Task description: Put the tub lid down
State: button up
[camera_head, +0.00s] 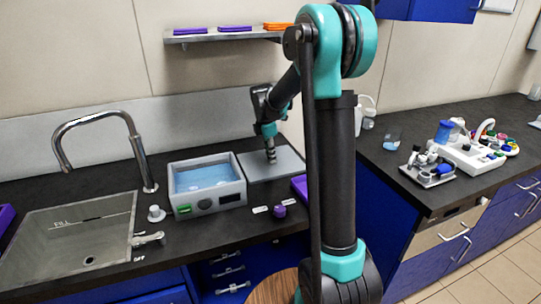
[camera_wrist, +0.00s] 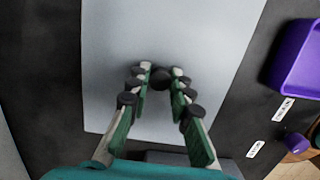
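The tub lid (camera_head: 284,163) is a flat grey plate just right of the water tub (camera_head: 206,186). It lies level at the dark counter; whether it touches the counter or hovers slightly is hard to tell. The wrist view shows the lid (camera_wrist: 200,35) below my gripper (camera_wrist: 161,72), with a dark round knob (camera_wrist: 160,79) between the fingertips. The fingers are drawn in close on both sides of the knob and appear shut on it. In the head view my gripper (camera_head: 271,157) points down at the lid's middle. The tub stands uncovered, with blue water showing.
A purple tray (camera_head: 299,187) sits close to the lid's right, also in the wrist view (camera_wrist: 300,60). A purple knob (camera_head: 279,211) and small labels lie in front. A sink (camera_head: 80,235) is left; a shelf (camera_head: 225,36) hangs above.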

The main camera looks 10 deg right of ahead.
aim_at(267, 162)
jog(key=o, duration=0.5)
jog(key=shift+r, duration=0.1)
jog(key=r, duration=0.4)
jog(key=a+r, duration=0.1)
jog(key=r, duration=0.7)
jog(key=shift+s+a, duration=0.15)
jog(key=shift+a, duration=0.05)
